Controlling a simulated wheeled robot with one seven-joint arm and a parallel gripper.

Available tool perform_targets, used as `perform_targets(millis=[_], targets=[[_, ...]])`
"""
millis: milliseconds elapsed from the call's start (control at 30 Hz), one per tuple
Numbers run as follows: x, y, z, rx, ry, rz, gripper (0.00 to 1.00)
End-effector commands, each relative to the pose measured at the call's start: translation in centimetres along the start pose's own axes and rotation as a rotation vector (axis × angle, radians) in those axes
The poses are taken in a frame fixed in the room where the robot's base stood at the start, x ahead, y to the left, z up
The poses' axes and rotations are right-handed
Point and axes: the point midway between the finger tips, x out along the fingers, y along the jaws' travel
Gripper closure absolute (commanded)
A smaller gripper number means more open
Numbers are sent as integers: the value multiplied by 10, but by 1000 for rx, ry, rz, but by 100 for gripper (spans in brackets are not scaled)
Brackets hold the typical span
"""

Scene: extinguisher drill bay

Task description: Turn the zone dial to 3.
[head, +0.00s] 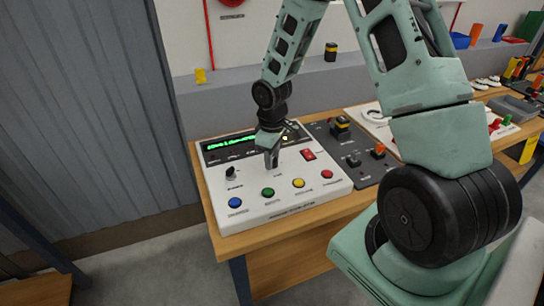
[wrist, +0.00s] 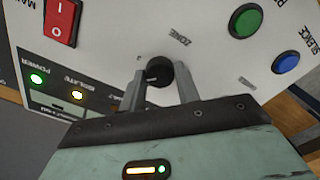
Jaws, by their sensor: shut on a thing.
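The zone dial is a small black knob (wrist: 159,71) on the white control panel (head: 300,208). In the wrist view it sits between my two grey fingers, and the word ZONE is printed just beyond it. My gripper (head: 271,163) points down at the middle of the panel and is shut on the dial. The fingers hide the dial in the head view. I cannot read the dial's pointer or setting. A small mark beside the dial is too blurred to read.
Close by are a red rocker switch (head: 308,155), another black knob (head: 231,173), and blue (head: 235,202), green (head: 268,192), yellow (head: 298,183) and red (head: 327,174) buttons. A green-lit display (head: 230,143) lies behind. A dark panel (head: 365,160) adjoins at right.

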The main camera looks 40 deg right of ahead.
Motion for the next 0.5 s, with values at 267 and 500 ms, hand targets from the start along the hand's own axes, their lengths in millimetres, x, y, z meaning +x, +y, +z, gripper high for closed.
perform_targets(millis=[267,500], targets=[[0,0,0,146,0,2,91],[0,0,-1,351,0,2,91]])
